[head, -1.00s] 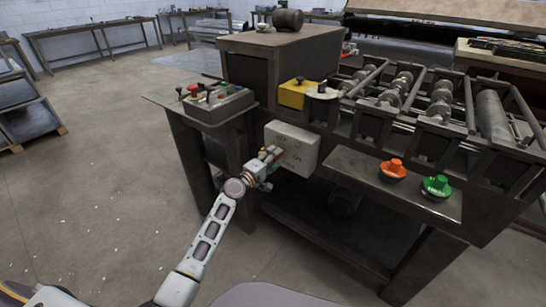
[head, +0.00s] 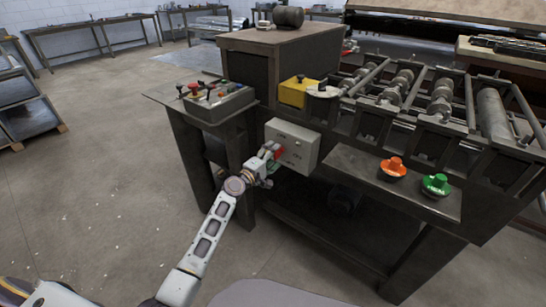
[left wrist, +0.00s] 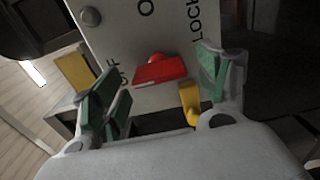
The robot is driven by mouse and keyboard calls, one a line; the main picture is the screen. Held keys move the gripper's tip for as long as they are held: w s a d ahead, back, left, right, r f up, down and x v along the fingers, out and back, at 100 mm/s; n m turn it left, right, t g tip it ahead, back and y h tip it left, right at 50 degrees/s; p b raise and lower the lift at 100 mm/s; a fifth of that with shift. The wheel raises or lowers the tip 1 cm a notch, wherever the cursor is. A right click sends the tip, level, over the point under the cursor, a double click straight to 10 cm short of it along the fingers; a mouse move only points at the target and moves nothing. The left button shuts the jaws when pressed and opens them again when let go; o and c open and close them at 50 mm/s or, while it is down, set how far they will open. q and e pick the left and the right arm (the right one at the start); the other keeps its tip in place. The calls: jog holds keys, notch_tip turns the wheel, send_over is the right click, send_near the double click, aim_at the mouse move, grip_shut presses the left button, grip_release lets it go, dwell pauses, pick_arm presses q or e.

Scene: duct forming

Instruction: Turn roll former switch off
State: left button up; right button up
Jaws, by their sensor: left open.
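The grey-white switch box (head: 297,143) is mounted on the front of the roll former. Its red switch handle (head: 278,152) shows at the lower left of its face. In the left wrist view the red handle (left wrist: 160,70) lies between the printed words OFF and LOCK, with a yellow tab (left wrist: 189,102) below and right of it. My left gripper (head: 269,163) is at the box's lower left. In the left wrist view my left gripper (left wrist: 163,88) is open, its green-padded fingers on either side of the red handle, with gaps between. My right gripper is out of view.
A control panel with levers and buttons (head: 215,101) stands left of the box. A yellow block (head: 297,92) is above it. An orange button (head: 393,167) and a green button (head: 437,185) sit on a shelf to the right.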

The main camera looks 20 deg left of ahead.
pick_arm(q)
jog(key=shift+s, duration=0.1)
jog(key=v, duration=1.1)
jog(key=shift+s, duration=0.4)
dwell(0.4)
jog(key=shift+a+r, duration=0.1)
dwell(0.6)
